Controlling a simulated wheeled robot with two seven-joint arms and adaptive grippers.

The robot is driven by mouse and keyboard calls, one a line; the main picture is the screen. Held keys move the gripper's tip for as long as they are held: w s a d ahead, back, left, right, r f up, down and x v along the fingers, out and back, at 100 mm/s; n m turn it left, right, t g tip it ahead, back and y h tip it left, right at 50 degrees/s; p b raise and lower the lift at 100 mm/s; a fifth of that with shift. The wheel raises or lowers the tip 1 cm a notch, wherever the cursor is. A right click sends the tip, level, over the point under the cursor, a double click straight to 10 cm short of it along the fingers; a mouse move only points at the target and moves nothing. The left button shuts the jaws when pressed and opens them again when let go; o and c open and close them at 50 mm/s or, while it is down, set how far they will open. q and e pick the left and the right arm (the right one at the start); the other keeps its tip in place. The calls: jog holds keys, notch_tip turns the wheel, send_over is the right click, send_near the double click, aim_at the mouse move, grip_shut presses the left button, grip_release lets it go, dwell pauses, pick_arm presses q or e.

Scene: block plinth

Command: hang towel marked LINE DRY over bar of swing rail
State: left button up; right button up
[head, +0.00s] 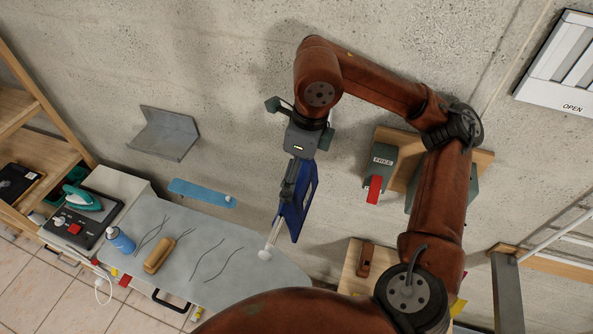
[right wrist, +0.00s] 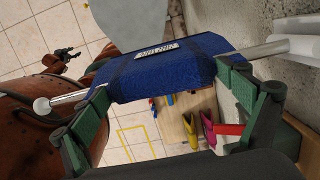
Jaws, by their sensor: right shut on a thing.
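The dark-blue towel (head: 295,222) hangs near the wall in the head view. In the right wrist view the towel (right wrist: 190,72) spans between my fingers; its white label (right wrist: 157,49) is too small to read surely. My right gripper (head: 290,190) is shut on the towel, its green-padded fingers at both sides in the right wrist view (right wrist: 165,105). The swing rail's metal bar (right wrist: 265,51) crosses behind or under the towel, ending in a white knob (head: 265,253). The towel hides the bar's middle, so contact is unclear. A small dark shape (right wrist: 62,58) may be my left gripper; its jaws are unreadable.
A grey ironing board (head: 210,265) with a brush (head: 160,254) and spray bottle (head: 120,240) lies below. A light-blue piece with a white knob (head: 200,193) and a grey metal bracket (head: 165,134) are at the wall. A FREE-marked fixture (head: 381,160) with red tag is right.

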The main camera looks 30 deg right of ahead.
pick_arm(q)
jog(key=shift+w+f, duration=0.1)
jog(key=shift+w, duration=0.2)
dwell(0.4)
jog(key=shift+s+a+f, duration=0.1)
jog(key=shift+s, duration=0.2)
dwell(0.3)
jog(key=shift+f+b, duration=0.2)
jog(key=shift+b, duration=0.15)
pick_arm(e)
jog(key=shift+f, duration=0.3)
jog(key=shift+f, duration=0.25)
pick_arm(q)
jog(key=shift+f, duration=0.2)
pick_arm(e)
jog(key=o, duration=1.7)
jog(key=shift+o, duration=0.2)
